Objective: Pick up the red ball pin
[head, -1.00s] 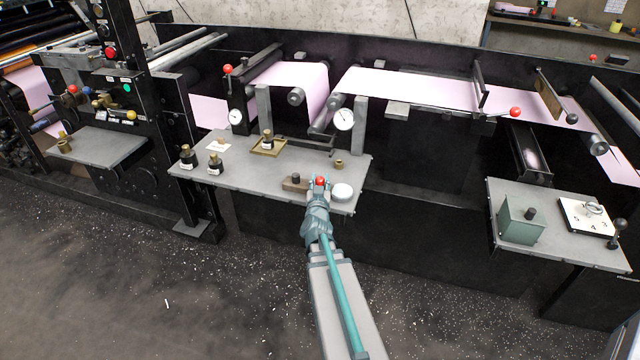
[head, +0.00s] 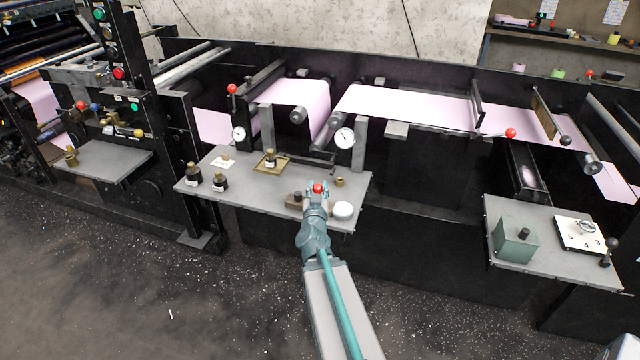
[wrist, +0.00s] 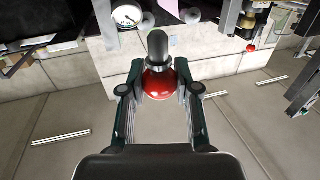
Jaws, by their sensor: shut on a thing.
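The red ball pin shows in the wrist view (wrist: 160,84) as a glossy red ball with a metal collar and a dark rounded stem. It sits between the two fingers of my gripper (wrist: 160,92), which is shut on it. In the head view the red ball (head: 318,188) shows at the tip of my gripper (head: 317,194), at the front part of the grey table (head: 250,192). A brown block with a dark knob (head: 294,200) is just left of my gripper. Whether the pin is clear of the table cannot be told from the head view.
A white round pot (head: 343,210) stands close to the right of my gripper, and a small brass piece (head: 339,182) behind it. Black weights (head: 220,181) and a brass tray (head: 283,168) are further left.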

